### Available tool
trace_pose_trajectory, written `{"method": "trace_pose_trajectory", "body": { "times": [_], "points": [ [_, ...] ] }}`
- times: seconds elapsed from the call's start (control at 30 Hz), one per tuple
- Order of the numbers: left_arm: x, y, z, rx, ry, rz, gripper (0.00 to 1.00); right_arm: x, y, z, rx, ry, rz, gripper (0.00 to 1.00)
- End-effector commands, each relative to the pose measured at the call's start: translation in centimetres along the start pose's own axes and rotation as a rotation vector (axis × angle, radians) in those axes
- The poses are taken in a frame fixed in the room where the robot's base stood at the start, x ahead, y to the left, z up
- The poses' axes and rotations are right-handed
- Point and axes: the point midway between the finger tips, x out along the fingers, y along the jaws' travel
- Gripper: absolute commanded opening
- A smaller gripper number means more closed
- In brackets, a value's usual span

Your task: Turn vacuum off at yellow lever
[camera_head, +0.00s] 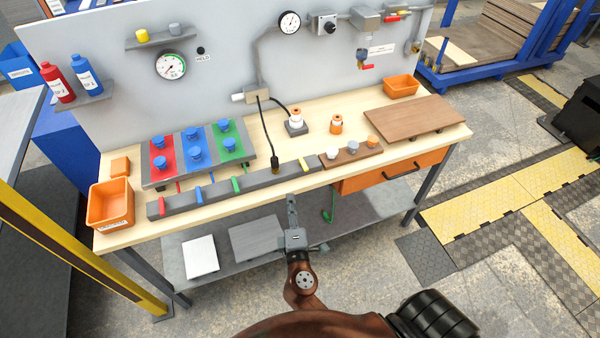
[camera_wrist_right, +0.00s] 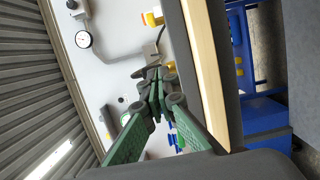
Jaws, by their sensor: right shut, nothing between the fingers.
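The yellow lever (camera_head: 303,163) sits on the right part of a long grey bar (camera_head: 262,180) along the bench's front, tilted in the head view. A red lever (camera_head: 162,206), a blue lever (camera_head: 198,193) and a green lever (camera_head: 236,184) stand further left on the bar. My right gripper (camera_head: 291,199) is in front of the bench edge, below and slightly left of the yellow lever in the picture, apart from it. In the right wrist view its green-padded fingers (camera_wrist_right: 153,78) are together and empty. I cannot single out the yellow lever there. My left gripper is out of view.
A black hose (camera_head: 266,135) runs down to the bar. Red, blue and green pads with blue knobs (camera_head: 194,153) lie behind it. A brown board (camera_head: 415,117) lies at the right. An orange bin (camera_head: 110,203) stands front left. A gauge (camera_head: 170,65) hangs on the back panel.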

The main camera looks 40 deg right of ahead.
Motion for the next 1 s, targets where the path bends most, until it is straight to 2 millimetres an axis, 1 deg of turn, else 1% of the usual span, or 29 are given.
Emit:
{"method": "trace_pose_trajectory", "body": {
  "times": [0.17,0.27,0.37,0.6,0.73,0.83,1.0],
  "points": [
    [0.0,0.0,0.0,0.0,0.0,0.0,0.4,0.3,0.0,0.0,0.0,0.0,-0.001,0.0],
    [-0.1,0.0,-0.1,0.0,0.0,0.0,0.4,1.2,0.0,0.0,0.0,0.0,0.001,0.0],
    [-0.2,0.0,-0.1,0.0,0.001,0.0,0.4,2.7,0.1,0.0,0.001,0.0,0.002,0.0],
    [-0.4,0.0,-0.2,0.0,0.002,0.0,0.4,7.7,0.1,0.0,0.0,0.0,0.002,0.0],
    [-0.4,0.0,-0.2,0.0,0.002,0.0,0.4,10.2,0.0,0.0,0.0,-0.001,0.001,0.0],
    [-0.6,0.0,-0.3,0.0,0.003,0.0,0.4,10.5,-0.1,1.8,-0.002,-0.003,-0.002,0.0],
    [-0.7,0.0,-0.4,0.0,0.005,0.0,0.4,10.9,-0.1,3.4,0.001,0.0,-0.002,0.0]
  ]
}}
